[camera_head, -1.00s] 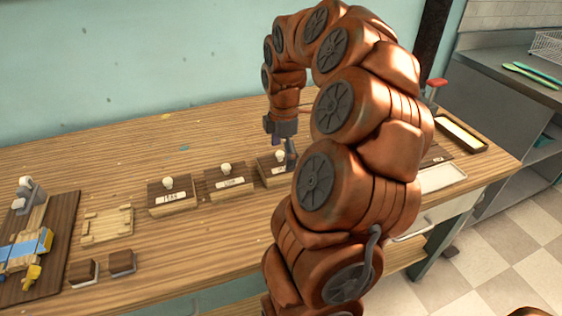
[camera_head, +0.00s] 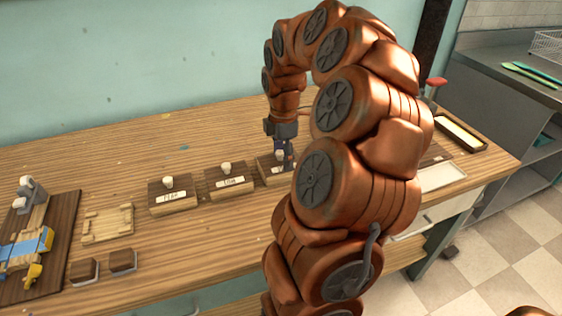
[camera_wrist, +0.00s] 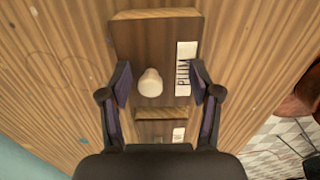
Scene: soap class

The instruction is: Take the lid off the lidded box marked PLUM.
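The lidded box marked PLUM (camera_wrist: 154,35) fills the upper middle of the wrist view, with a dark wooden lid, a pale round knob (camera_wrist: 150,83) and a white label (camera_wrist: 184,68). In the head view this box (camera_head: 272,179) is the rightmost of three in a row, partly hidden by my arm. My gripper (camera_wrist: 160,83) is open, with one finger on each side of the knob and gaps on both sides. It is over the box in the head view (camera_head: 285,160). I cannot tell how far the fingertips are above the lid.
Two similar lidded boxes stand to the left, a middle one (camera_head: 229,183) and a left one (camera_head: 173,199). A wooden frame (camera_head: 107,224), two small dark blocks and a dark board with tools lie further left. A tray (camera_head: 461,132) is at the right.

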